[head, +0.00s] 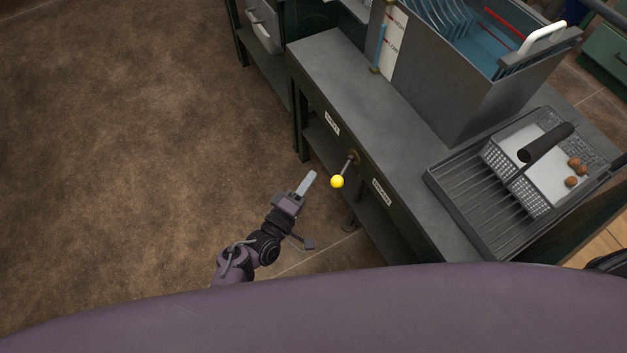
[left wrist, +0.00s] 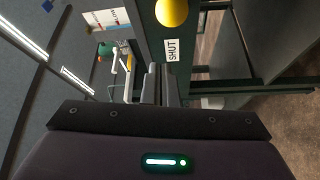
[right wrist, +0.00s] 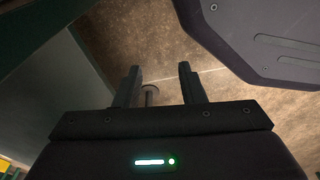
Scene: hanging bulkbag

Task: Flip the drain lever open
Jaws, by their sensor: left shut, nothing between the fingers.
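The drain lever is a short metal rod with a yellow ball knob (head: 337,181). It sticks out from the front edge of the dark counter, between two white labels. The knob also shows at the top of the left wrist view (left wrist: 171,12), beside a label reading SHUT (left wrist: 171,50). My left gripper (head: 308,181) is shut and empty, a little to the left of the knob and apart from it. Its closed fingers also show in the left wrist view (left wrist: 160,82). My right gripper (right wrist: 160,78) shows only in its own wrist view, open with nothing between the fingers.
A steel fryer tank (head: 440,95) stands on the counter (head: 335,62). A draining tray (head: 470,195) to its right holds a wire basket (head: 515,182) with several brown pieces. The floor (head: 130,150) left of the counter is clear.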

